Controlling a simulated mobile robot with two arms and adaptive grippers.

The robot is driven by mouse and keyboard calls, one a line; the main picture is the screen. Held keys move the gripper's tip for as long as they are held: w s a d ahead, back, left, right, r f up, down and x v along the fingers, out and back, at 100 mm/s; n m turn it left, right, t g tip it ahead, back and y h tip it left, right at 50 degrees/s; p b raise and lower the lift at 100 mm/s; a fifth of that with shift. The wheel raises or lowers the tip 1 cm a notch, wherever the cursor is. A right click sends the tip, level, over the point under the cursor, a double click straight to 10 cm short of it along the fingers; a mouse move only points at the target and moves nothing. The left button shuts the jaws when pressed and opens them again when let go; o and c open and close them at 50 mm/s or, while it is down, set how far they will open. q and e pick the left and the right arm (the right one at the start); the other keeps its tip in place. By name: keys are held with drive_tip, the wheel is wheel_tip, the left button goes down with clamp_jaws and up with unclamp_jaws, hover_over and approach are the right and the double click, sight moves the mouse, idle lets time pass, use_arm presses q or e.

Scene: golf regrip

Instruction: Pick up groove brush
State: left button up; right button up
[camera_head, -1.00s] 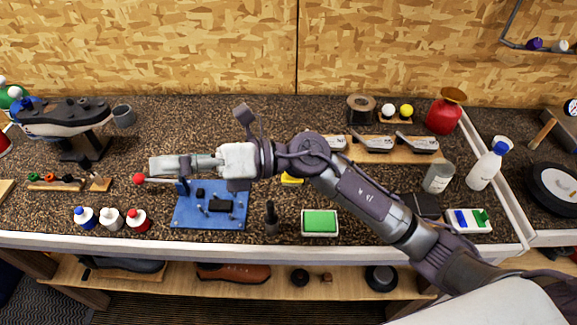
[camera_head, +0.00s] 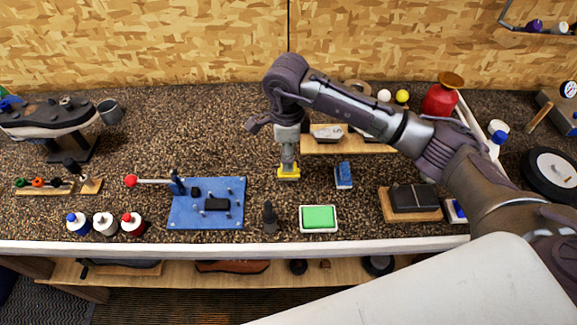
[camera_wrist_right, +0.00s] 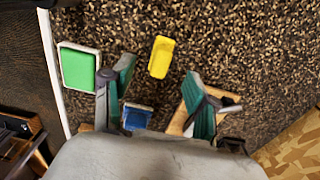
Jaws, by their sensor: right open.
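No brush bristles can be made out, so I cannot tell for sure which item is the groove brush. A small yellow block-like item (camera_head: 288,175) lies on the speckled bench, partly hidden under my right gripper (camera_head: 287,158). In the right wrist view, the yellow item (camera_wrist_right: 161,57) lies just beyond and between the open fingertips (camera_wrist_right: 158,72), with nothing held. A blue item (camera_head: 343,175) lies to its right in the head view. It also shows in the right wrist view (camera_wrist_right: 137,117), near the left finger. My left gripper is out of view.
A green pad in a white tray (camera_head: 318,219) and a dark bottle (camera_head: 270,217) stand near the bench front. A blue board (camera_head: 180,213) is at left. Bare bench (camera_head: 200,140) is left of the gripper.

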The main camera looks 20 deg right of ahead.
drive_tip(key=shift+f, duration=0.95)
drive_tip(key=f+p, duration=0.1)
drive_tip(key=f, duration=0.1)
drive_tip(key=f+p, duration=0.2)
drive_tip(key=shift+d+f, duration=0.2)
drive_tip(key=shift+f, duration=0.55)
drive_tip(key=shift+w, duration=0.1)
drive_tip(key=shift+c, duration=0.3)
clamp_jaws()
